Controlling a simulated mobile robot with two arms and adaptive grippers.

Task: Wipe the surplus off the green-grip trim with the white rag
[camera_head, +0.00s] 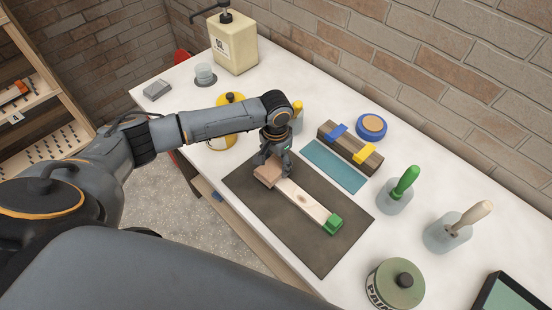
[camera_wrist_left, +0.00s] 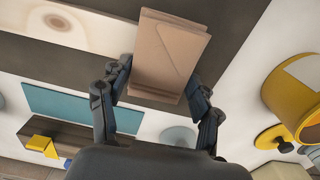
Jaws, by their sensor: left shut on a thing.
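The trim, a pale wooden strip (camera_head: 303,199) with a knot, lies on the dark mat (camera_head: 262,214). Its green grip (camera_head: 333,223) is at the lower right end. My left gripper (camera_head: 272,162) is over the opposite end, shut on a folded tan-brown rag (camera_head: 267,177). The rag looks tan, not white. My right gripper is out of view.
Behind the mat are a teal sheet (camera_head: 333,166), a dark block (camera_head: 343,151) with blue and yellow clips, and a blue roll (camera_head: 371,127). Jars with a green-handled tool (camera_head: 405,183) and a wooden-handled tool (camera_head: 470,217), plus a green tin (camera_head: 395,288), stand right.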

